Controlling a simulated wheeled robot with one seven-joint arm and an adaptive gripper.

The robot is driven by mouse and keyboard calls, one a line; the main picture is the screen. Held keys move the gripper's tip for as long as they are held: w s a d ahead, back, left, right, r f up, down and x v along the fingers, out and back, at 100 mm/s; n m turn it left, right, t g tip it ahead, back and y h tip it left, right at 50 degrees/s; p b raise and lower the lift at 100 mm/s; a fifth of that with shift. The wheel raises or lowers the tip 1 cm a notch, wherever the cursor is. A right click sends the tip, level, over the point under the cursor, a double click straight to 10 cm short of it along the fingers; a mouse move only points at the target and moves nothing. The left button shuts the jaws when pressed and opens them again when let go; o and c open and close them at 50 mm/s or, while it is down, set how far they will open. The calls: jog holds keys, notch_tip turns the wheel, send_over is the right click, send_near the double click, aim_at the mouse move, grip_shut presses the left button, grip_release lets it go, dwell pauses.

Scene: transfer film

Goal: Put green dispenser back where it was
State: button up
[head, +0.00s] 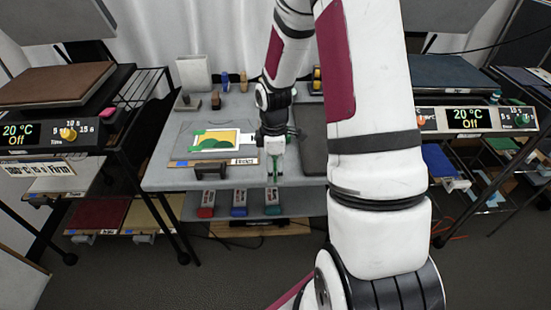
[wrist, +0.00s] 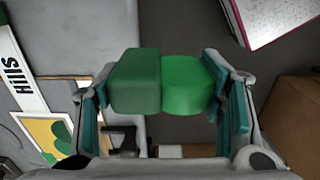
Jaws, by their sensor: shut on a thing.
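In the wrist view, my gripper (wrist: 165,95) is shut on the green dispenser (wrist: 137,82), which shows a dark green block and a brighter green rounded part between the teal finger pads. In the head view, my gripper (head: 275,160) is at the front edge of the grey table, right of the "Hills" label. The dispenser shows there only as small green and white parts, partly hidden by the gripper. Below, on the lower shelf (head: 330,207), stand a red dispenser (head: 206,205), a blue dispenser (head: 239,203) and a teal-green dispenser (head: 272,203).
A yellow and green hill picture (head: 216,141) lies on the table, with the "Hills" label (wrist: 20,70) beside it. Heated presses with "Off" displays (head: 468,119) stand on both sides. Small stamps or blocks (head: 226,82) stand at the table's back.

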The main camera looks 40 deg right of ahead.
jog(key=w+d, duration=0.1)
jog(key=w, duration=0.1)
jog(key=w+d, duration=0.4)
jog(key=shift+w+f, duration=0.1)
jog(key=shift+f, duration=0.3)
jog(key=shift+d+f, duration=0.1)
jog(key=shift+f, duration=1.65)
jog(key=shift+f, duration=0.15)
jog(key=o, duration=1)
